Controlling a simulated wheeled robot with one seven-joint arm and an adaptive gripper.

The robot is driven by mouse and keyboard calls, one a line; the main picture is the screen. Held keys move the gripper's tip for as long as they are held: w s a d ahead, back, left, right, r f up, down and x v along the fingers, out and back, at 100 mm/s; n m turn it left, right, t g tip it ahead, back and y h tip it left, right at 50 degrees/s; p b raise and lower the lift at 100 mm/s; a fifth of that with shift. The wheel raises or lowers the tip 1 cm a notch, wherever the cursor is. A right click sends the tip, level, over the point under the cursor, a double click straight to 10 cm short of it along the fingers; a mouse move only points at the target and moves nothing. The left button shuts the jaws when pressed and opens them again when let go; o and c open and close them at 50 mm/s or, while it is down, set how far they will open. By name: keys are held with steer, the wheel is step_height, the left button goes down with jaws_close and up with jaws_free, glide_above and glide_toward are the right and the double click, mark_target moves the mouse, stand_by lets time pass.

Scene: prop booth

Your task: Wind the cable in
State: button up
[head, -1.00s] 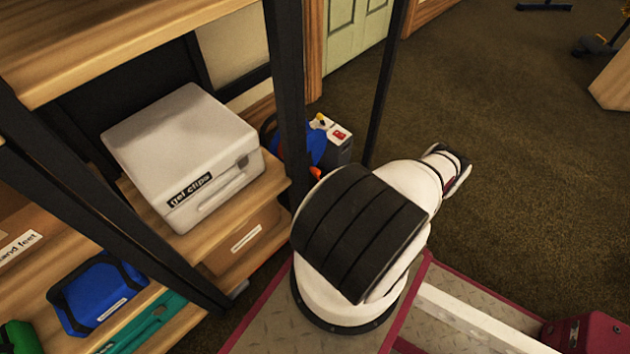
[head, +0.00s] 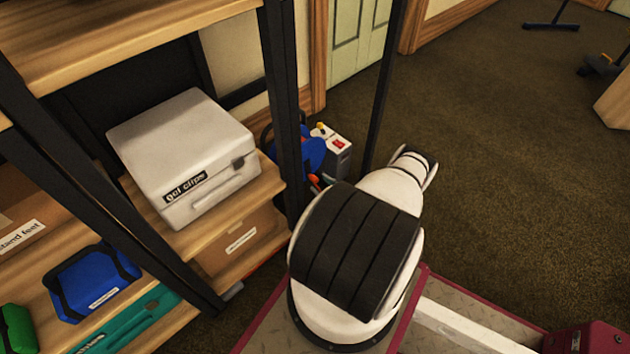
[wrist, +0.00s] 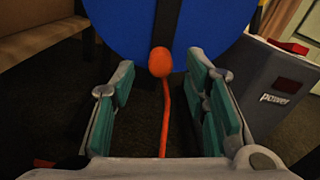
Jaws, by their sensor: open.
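The cable reel has a round blue drum (wrist: 165,30). It also shows on the floor behind the shelf post in the head view (head: 311,153). An orange knob (wrist: 159,62) shows in front of the blue disc in the wrist view. An orange cable (wrist: 165,115) hangs below the knob and runs down toward me. My gripper (wrist: 160,92) is open, with its green-padded fingers on either side of the knob and cable and clear gaps to both. The gripper is hidden behind my arm in the head view.
A grey power box (wrist: 270,85) with a red switch stands right of the reel. A shelf rack on the left holds a white gel clips case (head: 180,150), a blue case (head: 92,283) and cardboard boxes. A black upright post (head: 385,85) stands near my arm. Carpet at right is open.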

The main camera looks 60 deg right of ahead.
mark_target(315, 180)
steer(key=shift+b+x, duration=0.45)
steer(key=shift+x, duration=1.65)
jaws_close()
